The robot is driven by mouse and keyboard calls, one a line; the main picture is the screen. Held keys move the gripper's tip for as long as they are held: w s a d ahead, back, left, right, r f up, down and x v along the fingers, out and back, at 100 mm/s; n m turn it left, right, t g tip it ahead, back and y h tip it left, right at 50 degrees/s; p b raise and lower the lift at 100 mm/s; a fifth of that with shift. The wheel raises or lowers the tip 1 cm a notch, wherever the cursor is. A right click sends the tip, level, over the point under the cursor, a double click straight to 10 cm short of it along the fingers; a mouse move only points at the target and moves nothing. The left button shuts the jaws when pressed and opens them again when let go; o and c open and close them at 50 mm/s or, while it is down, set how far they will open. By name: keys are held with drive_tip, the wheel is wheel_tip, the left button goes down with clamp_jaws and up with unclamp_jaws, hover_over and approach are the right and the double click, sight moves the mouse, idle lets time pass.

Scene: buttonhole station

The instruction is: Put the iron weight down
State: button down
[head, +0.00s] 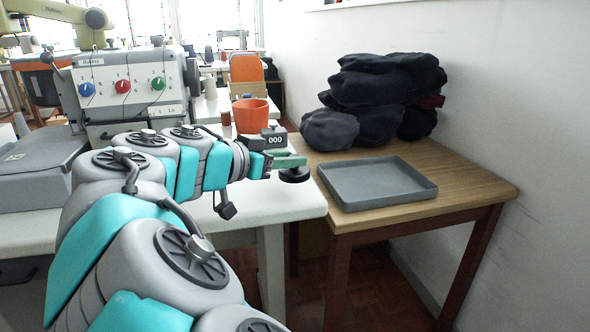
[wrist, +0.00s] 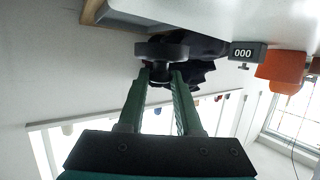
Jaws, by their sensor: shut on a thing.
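The iron weight (head: 294,175) is a dark, squat disc, with a narrower knob in the wrist view (wrist: 162,50). My gripper (head: 288,161) is shut on the knob, with its green fingers on either side of it in the wrist view (wrist: 160,78).
The empty grey tray (head: 378,184) lies on the wooden table (head: 465,180), before a pile of dark caps (head: 375,95). A small box reading 000 (head: 274,136) and an orange pot (head: 251,114) stand on the white table (head: 300,205). A machine with coloured knobs (head: 130,85) stands left.

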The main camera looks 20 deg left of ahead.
sight(295, 173)
drive_tip(key=shift+w+d, duration=0.3)
drive_tip(key=shift+w, duration=0.3)
drive_tip(key=shift+w+d+f, duration=0.1)
drive_tip(key=shift+w+f, duration=0.05)
drive_tip(key=shift+f, duration=0.75)
drive_tip(key=shift+w+d+f, duration=0.1)
drive_tip(key=shift+f, duration=0.8)
drive_tip(key=shift+f, duration=0.1)
drive_tip(key=c, duration=0.6)
unclamp_jaws()
